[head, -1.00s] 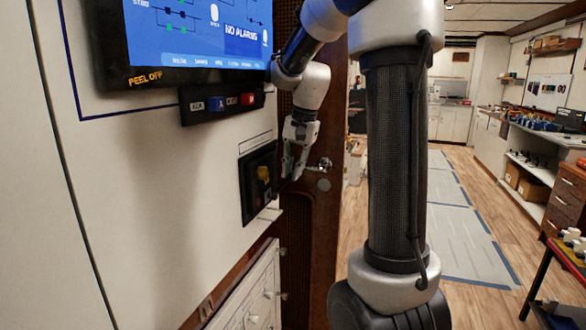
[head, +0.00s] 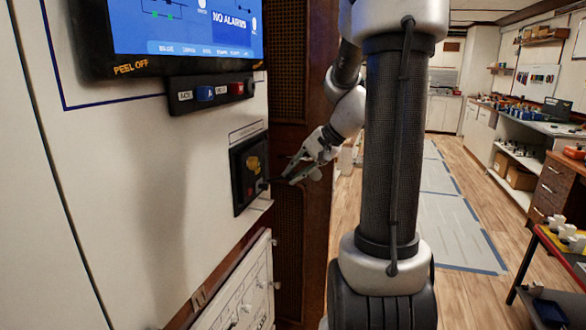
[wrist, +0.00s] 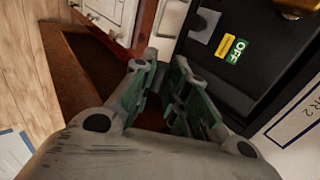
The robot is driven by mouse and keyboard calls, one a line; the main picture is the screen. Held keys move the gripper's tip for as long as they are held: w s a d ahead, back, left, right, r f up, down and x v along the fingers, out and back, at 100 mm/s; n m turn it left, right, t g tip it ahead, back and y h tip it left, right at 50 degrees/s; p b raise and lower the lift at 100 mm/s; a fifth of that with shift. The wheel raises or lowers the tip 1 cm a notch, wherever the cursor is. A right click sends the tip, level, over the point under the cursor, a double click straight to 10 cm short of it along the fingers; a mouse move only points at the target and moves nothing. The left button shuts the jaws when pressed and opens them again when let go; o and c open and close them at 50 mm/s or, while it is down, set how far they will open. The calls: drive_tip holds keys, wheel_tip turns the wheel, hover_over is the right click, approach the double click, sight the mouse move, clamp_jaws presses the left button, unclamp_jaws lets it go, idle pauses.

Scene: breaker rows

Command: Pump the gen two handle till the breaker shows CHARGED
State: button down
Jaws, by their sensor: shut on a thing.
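The black breaker (head: 237,198) is set in the white panel, with a yellow part on its face. In the wrist view its face (wrist: 262,75) shows a yellow flag (wrist: 228,45) and a green flag (wrist: 237,52); their wording is too small to read. A dark handle (head: 272,182) stands out from the breaker's right side. My gripper (head: 288,174) is shut on the handle's outer end, right of the breaker. In the wrist view the fingers (wrist: 162,68) point toward the panel and largely hide the handle. A label ending in "R 2" (wrist: 298,108) is beside the breaker.
A screen (head: 185,28) and a button strip (head: 212,93) are above the breaker. A brown wooden door (head: 305,235) is just behind my gripper. Open floor lies to the right, past my arm.

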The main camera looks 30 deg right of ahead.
drive_tip(key=shift+s+f, duration=0.1)
drive_tip(key=shift+f, duration=0.05)
idle(0.3)
drive_tip(key=c, duration=1.4)
unclamp_jaws()
drive_tip(key=shift+d, duration=0.1)
drive_tip(key=v, duration=1.2)
drive_tip(key=shift+s+f, duration=0.1)
